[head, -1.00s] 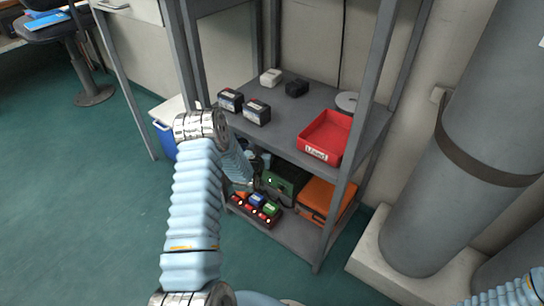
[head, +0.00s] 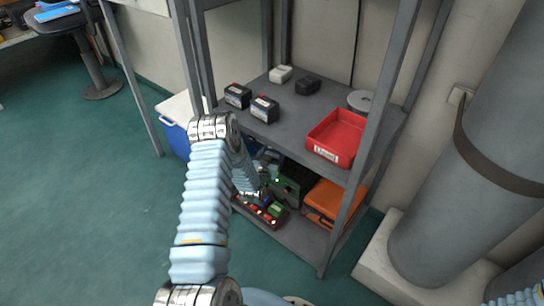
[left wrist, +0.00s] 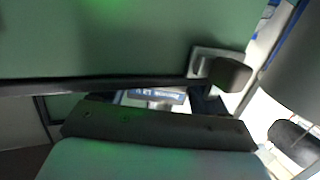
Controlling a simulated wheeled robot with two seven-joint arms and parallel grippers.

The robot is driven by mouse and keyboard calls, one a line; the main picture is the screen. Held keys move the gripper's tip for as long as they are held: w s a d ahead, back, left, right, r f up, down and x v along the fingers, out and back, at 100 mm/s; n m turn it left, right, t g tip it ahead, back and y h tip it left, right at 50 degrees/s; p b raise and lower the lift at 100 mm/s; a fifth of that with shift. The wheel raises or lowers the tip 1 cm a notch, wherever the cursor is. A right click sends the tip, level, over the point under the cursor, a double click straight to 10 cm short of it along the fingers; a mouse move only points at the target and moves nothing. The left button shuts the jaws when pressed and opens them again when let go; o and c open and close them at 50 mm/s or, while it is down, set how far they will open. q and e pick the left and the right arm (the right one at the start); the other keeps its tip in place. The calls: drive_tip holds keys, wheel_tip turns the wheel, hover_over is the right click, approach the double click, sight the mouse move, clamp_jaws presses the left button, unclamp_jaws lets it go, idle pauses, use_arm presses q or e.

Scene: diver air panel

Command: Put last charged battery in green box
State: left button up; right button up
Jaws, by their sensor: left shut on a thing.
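The green box (head: 291,187) stands on the lower shelf, partly hidden by my left arm. My left gripper (head: 262,185) is low in front of the shelf, beside the box and above a dark tray (head: 243,209) of small coloured blocks. These look like batteries in a charger; red ones and a green one (head: 275,209) show. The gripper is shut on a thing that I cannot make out. In the left wrist view a large green panel (left wrist: 100,45) with a latch (left wrist: 222,70) fills the top, very close. A dark bar and a pale surface lie below it. My right gripper is not in view.
An orange case (head: 335,199) lies right of the green box. The upper shelf (head: 285,130) holds dark batteries (head: 264,109), a white block (head: 281,74), a black block (head: 307,85) and a red tray (head: 336,133). Shelf posts and the upper shelf's edge bound the space.

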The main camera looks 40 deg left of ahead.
use_arm(q)
drive_tip(key=shift+f, duration=0.2)
drive_tip(key=o, duration=1.4)
drive_tip(key=shift+o, duration=0.4)
drive_tip(key=shift+s+f, duration=0.1)
drive_tip(key=shift+a, duration=0.1)
drive_tip(key=shift+s+a+r+p, duration=0.1)
drive_tip(key=shift+r+p, duration=0.4)
drive_tip(key=shift+p, duration=0.05)
drive_tip(key=shift+s+r, duration=0.1)
drive_tip(key=shift+s, duration=0.25)
drive_tip(key=p+v, duration=0.1)
drive_tip(key=v, duration=1)
drive_tip(key=shift+d, duration=0.4)
